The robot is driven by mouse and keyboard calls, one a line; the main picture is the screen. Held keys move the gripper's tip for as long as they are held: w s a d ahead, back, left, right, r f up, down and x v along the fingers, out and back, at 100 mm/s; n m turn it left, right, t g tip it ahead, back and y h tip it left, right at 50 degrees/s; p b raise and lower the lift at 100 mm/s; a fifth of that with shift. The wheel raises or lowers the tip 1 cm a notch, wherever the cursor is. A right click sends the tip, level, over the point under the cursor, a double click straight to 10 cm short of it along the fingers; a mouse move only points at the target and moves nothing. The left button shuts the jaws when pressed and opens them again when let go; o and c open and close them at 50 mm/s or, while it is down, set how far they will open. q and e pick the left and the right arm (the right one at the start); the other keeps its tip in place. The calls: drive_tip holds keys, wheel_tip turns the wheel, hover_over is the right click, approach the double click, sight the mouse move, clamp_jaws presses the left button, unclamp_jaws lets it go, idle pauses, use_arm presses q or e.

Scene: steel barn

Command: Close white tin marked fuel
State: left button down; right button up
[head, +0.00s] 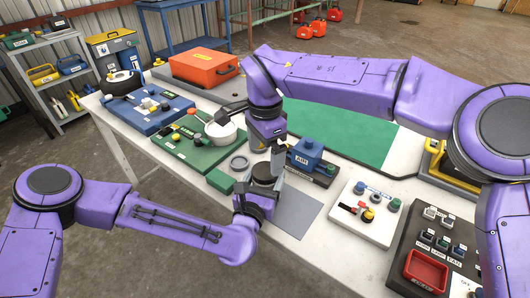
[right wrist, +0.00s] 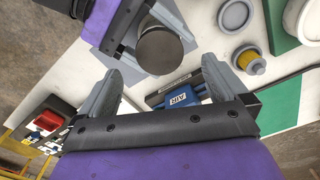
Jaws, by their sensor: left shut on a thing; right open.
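My left gripper (right wrist: 152,30) is shut on a small round tin (right wrist: 160,50) whose round top looks dark; no fuel mark can be read on it. In the head view the dark top (head: 265,171) shows just below my right gripper (head: 279,160). My right gripper is open, its two fingers apart and empty, and it also shows in the right wrist view (right wrist: 163,88), over the table close to the tin. A grey round lid-like disc (head: 238,163) lies on the white table left of the tin, and shows in the right wrist view (right wrist: 235,15).
A blue block marked AIR (head: 306,151) stands right of the tin. A yellow-and-grey round piece (right wrist: 249,61) stands near the disc. A white round pot (head: 221,132) stands on a green board (head: 183,145). A grey mat (head: 297,213) lies bare in front.

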wheel_tip(320, 180, up, 12)
idle(0.6)
use_arm(q)
unclamp_jaws()
drive_tip(key=b+v, duration=0.3)
drive_tip(key=v, duration=0.7)
drive_tip(key=shift+s+a+r, duration=0.1)
drive_tip(key=shift+s, duration=0.25)
use_arm(e)
wheel_tip(320, 180, down, 3)
